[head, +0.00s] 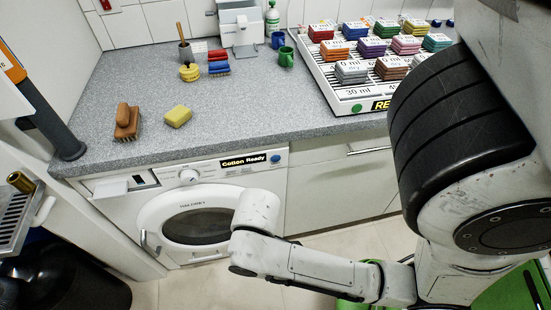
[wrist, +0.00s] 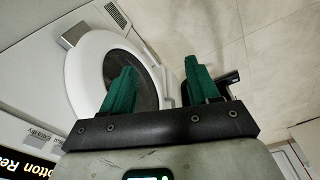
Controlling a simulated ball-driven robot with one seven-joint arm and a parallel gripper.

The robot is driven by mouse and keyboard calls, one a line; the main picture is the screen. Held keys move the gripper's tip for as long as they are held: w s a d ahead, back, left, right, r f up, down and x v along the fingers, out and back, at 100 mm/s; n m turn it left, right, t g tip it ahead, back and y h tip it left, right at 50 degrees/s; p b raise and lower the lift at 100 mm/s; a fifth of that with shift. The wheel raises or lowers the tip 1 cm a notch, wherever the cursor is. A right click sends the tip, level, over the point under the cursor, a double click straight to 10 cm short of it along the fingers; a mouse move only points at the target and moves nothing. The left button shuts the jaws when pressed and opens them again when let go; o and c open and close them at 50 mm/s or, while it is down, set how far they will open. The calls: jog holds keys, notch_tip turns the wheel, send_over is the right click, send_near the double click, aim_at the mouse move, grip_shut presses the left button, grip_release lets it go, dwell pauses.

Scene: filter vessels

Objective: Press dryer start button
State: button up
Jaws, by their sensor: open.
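The dryer (head: 135,205) is a white front-loading machine under the grey counter. Its panel has a knob (head: 189,176), a display (head: 243,161) reading "Cotton Ready", and a round blue button (head: 275,159) at the right end. Its round door (head: 150,212) looks shut. My gripper (wrist: 160,86) is open and empty, with two green fingers apart in front of the door ring (wrist: 82,88) in the wrist view. Part of the display (wrist: 22,160) shows at the lower left there; the blue button does not show. In the head view my arm hides the gripper.
On the counter (head: 120,80) lie a brown brush (head: 127,122), a yellow sponge (head: 178,116) and several small cups and brushes. A white rack (head: 335,95) with coloured blocks stands at the right. A dark bin (head: 75,285) is at the lower left. Tiled floor (head: 200,290) lies below.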

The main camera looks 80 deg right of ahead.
grip_shut()
dwell(0.3)
dwell(1.1)
